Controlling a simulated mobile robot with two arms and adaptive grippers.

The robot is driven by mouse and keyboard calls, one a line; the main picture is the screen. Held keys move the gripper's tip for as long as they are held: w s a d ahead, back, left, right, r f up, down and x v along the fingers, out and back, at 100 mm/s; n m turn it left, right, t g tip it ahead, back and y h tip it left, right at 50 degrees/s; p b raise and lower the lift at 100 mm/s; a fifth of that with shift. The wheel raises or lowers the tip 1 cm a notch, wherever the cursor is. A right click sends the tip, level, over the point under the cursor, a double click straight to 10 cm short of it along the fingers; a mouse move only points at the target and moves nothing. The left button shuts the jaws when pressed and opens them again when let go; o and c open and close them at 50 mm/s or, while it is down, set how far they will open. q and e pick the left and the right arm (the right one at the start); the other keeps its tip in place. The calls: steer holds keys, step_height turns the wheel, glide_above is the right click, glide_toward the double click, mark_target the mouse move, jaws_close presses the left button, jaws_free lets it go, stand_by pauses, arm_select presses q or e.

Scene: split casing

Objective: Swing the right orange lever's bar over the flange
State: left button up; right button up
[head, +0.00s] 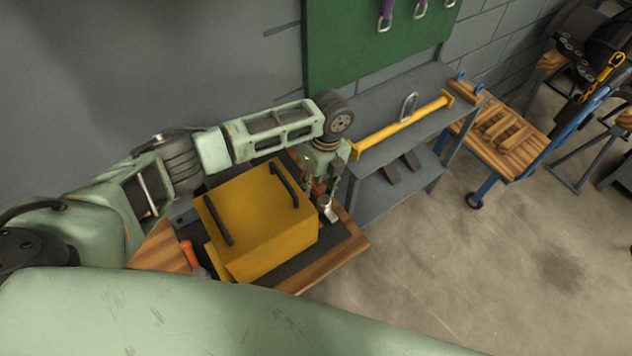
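The yellow casing (262,222) with two black handles on top sits on a wood-edged bench. The right orange lever (318,187) shows as a small orange patch at the casing's right side, mostly hidden by my gripper. A short metal piece (327,209) shows just below it. My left gripper (322,190) points down at this lever, its fingers around or beside it; I cannot tell whether they touch or grip it. Another orange lever (188,253) stands at the casing's left side. The flange cannot be made out clearly. My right gripper is not in view.
The wooden bench edge (352,243) runs close to the casing. A grey shelf (385,155) with a yellow bar (400,127) stands behind the gripper. A wooden-topped cart (505,140) is at the right. The floor (480,260) at right is clear.

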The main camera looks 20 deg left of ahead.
arm_select(q)
steer(key=shift+c, duration=0.4)
steer(key=shift+w+f, duration=0.1)
steer(key=shift+f, duration=0.05)
steer(key=c, duration=0.7)
jaws_close()
